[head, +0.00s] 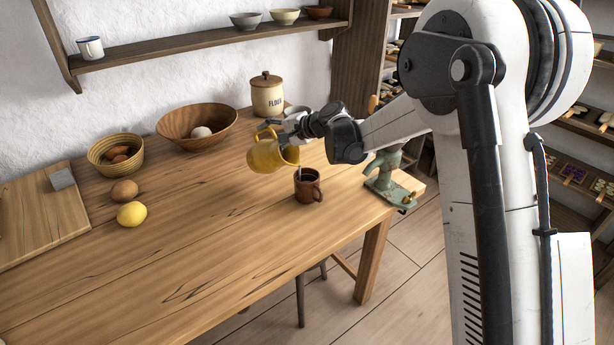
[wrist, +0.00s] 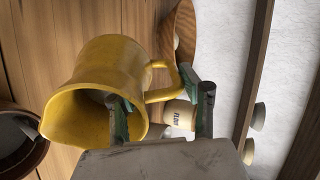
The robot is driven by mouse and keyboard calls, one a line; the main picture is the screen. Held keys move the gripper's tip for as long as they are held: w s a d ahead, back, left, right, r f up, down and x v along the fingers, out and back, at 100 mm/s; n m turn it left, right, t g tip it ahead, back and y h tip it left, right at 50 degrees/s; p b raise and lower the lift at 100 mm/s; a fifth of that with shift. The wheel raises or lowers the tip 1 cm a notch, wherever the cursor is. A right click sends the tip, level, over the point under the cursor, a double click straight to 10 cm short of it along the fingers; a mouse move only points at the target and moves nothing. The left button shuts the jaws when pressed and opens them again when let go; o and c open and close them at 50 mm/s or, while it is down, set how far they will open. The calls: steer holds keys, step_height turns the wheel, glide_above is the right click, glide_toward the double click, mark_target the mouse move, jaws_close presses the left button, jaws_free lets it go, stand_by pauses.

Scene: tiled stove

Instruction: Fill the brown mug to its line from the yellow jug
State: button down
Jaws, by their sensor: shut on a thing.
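The yellow jug (head: 264,156) is held above the table, tilted with its mouth toward the brown mug (head: 308,191). My gripper (head: 284,131) is shut on the jug's handle; in the wrist view its fingers (wrist: 162,97) are on either side of the handle. The mug stands upright on the table, just right of and below the jug. A thin pale streak shows between the jug's lip and the mug, seemingly liquid. In the wrist view the jug (wrist: 105,65) has its spout by the mug (wrist: 22,140) at the left edge. The mug's line and level cannot be made out.
A flour jar (head: 267,97), a wooden bowl (head: 197,128) and a basket (head: 115,154) stand behind. A green metal device (head: 388,180) is clamped at the table's right end, close to the mug. A lemon (head: 132,214) lies left. The front table is clear.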

steer(key=shift+s+d+r+y, duration=0.15)
steer(key=shift+d+r+y, duration=0.15)
steer(key=shift+r+y, duration=0.15)
stand_by(2.6)
